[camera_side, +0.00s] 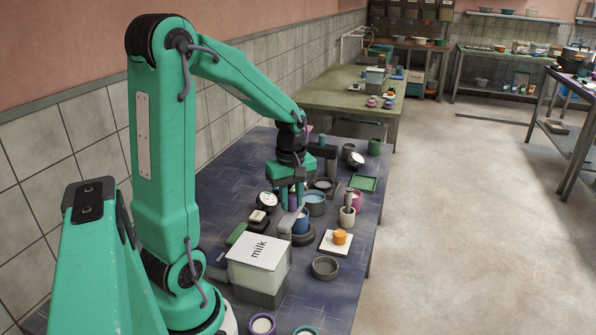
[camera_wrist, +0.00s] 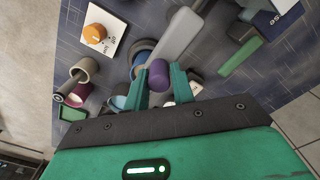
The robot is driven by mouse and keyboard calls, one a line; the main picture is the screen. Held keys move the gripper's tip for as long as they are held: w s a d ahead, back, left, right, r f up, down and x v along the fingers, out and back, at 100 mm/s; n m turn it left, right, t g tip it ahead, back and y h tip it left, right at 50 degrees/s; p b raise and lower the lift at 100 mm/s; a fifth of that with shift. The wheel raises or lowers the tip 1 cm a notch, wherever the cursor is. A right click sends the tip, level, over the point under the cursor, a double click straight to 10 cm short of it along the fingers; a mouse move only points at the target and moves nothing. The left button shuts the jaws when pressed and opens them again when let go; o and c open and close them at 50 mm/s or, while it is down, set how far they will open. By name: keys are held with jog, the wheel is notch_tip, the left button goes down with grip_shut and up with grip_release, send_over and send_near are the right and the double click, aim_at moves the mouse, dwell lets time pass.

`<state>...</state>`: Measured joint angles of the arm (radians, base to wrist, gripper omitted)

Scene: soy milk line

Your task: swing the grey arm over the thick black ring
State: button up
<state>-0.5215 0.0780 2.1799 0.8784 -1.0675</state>
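My gripper (camera_wrist: 158,78) has a finger on each side of a purple knob (camera_wrist: 158,72), with no clear gap showing. In the side view my gripper (camera_side: 291,196) points down over the crowded table. The grey arm (camera_wrist: 172,35) is a long flat bar running from beside the knob toward the upper right; in the side view it (camera_side: 286,222) shows only partly.
A milk box (camera_side: 258,262) stands at the near side. An orange piece (camera_side: 340,236) sits on a white card to the right, with a small grey ring (camera_side: 325,267) nearer. Cups, jars and a green tray (camera_side: 363,183) crowd the table. The floor at right is free.

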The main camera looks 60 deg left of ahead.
aim_at(293, 199)
jog(key=o, duration=0.3)
jog(key=shift+r, duration=3.9)
jog(key=shift+d+r+m, duration=0.2)
jog(key=shift+d+m, duration=0.2)
jog(key=shift+d, duration=0.15)
jog(key=s+d+r+m+t, duration=0.1)
jog(key=s+d+m+t, duration=0.1)
jog(key=d+m, duration=0.6)
jog(key=s+d+r+m+t, duration=0.2)
jog(key=s+d+m+t, duration=0.1)
jog(key=s+d+m, duration=0.2)
jog(key=d+m, duration=0.2)
jog(key=m, duration=0.2)
jog(key=shift+d+r+t, duration=0.2)
jog(key=shift+d+t, duration=0.1)
jog(key=shift+d, duration=0.05)
